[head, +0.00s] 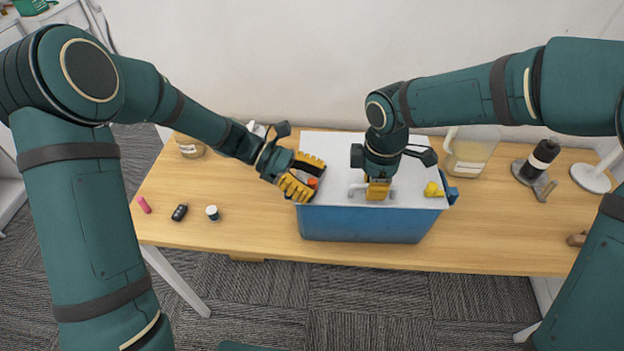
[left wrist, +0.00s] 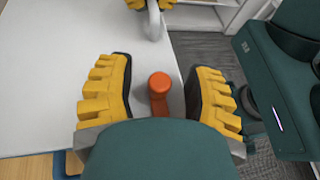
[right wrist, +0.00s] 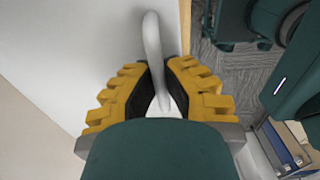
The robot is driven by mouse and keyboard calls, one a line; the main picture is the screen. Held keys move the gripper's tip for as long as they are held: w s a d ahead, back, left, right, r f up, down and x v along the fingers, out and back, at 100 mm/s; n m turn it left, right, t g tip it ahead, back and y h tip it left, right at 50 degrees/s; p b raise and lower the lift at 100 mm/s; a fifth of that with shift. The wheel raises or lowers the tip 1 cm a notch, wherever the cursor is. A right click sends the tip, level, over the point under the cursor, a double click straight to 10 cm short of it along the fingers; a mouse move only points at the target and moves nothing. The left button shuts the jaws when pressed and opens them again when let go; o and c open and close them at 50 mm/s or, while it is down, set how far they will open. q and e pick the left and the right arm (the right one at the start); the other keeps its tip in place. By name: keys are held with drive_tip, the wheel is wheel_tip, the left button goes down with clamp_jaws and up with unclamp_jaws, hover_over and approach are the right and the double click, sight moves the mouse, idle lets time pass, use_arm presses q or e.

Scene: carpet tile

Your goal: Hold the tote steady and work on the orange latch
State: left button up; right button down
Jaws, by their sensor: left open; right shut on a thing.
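The blue tote (head: 360,224) stands on the table with a white lid (head: 330,145) on top. The orange latch (head: 312,183) is at the lid's left end; it also shows in the left wrist view (left wrist: 159,88). My left gripper (head: 308,176) is open, with one finger on each side of the orange latch and gaps between. My right gripper (head: 378,190) is shut on the grey handle (right wrist: 152,50) near the lid's front edge. The gripper hides part of the handle. A yellow latch (head: 433,189) sits at the lid's right end.
The wooden table (head: 245,225) has a pink item (head: 144,204), a black item (head: 180,212) and a small jar (head: 212,212) on its left. A clear pitcher (head: 470,150) and a dark bottle (head: 540,158) stand right of the tote. A wall is behind.

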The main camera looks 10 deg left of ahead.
use_arm(q)
clamp_jaws()
drive_tip(key=shift+a, duration=0.15)
drive_tip(key=shift+s+a, duration=0.1)
drive_tip(key=shift+a, duration=1.1)
unclamp_jaws()
drive_tip(key=shift+a, duration=0.15)
drive_tip(key=v, duration=1.1)
drive_tip(key=shift+a+r, duration=0.15)
drive_tip(key=shift+a, duration=0.2)
